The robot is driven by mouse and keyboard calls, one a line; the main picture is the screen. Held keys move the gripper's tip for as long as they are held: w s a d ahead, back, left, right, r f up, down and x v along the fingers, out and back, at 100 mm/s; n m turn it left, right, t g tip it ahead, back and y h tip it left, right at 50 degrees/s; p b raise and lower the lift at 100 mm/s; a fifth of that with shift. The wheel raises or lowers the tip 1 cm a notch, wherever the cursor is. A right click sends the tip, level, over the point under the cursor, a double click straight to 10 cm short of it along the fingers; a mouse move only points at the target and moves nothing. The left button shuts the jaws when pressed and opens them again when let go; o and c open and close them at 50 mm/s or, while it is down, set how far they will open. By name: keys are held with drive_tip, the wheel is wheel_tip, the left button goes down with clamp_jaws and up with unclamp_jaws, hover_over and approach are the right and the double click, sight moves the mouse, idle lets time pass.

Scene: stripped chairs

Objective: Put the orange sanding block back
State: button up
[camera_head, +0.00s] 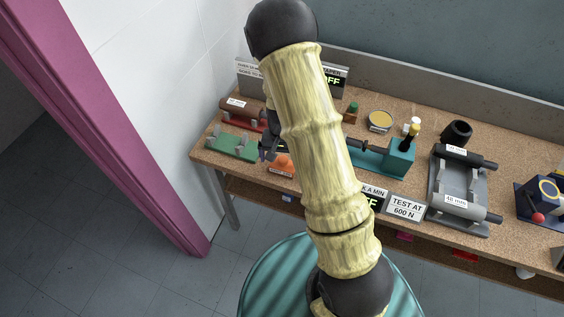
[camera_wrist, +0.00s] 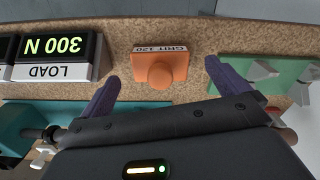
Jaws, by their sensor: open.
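The orange sanding block (camera_wrist: 161,68) sits on the cork-topped bench near its front edge, with a round orange knob and a label reading "GRIT 120". In the head view the block (camera_head: 281,166) is partly hidden by my arm. My gripper (camera_wrist: 163,84) is open in the wrist view, its two dark fingers on either side of the block and apart from it. In the head view my gripper (camera_head: 268,152) is mostly hidden behind my arm, just above the block.
A green fixture with grey posts (camera_head: 232,146) stands left of the block, with a dark red roller (camera_head: 240,112) behind. A load display reading "300 N" (camera_wrist: 52,50) shows in the wrist view. A teal device (camera_head: 398,158) and a grey roller stand (camera_head: 460,188) are to the right.

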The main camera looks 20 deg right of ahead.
sight(282, 161)
wheel_tip(282, 161, up, 9)
drive_tip(key=shift+f, duration=0.15)
idle(0.6)
drive_tip(key=s+r+n+t, duration=0.1)
drive_tip(key=s+r+n, duration=0.1)
drive_tip(key=s+r, duration=0.2)
drive_tip(key=s+r+n+t, duration=0.1)
drive_tip(key=s+r+n, duration=0.1)
drive_tip(key=s+r, duration=0.3)
drive_tip(key=s, duration=0.4)
drive_tip(key=shift+s+d+r+n+t, duration=0.2)
drive_tip(key=shift+s+r+n+t, duration=0.1)
drive_tip(key=shift+s, duration=0.1)
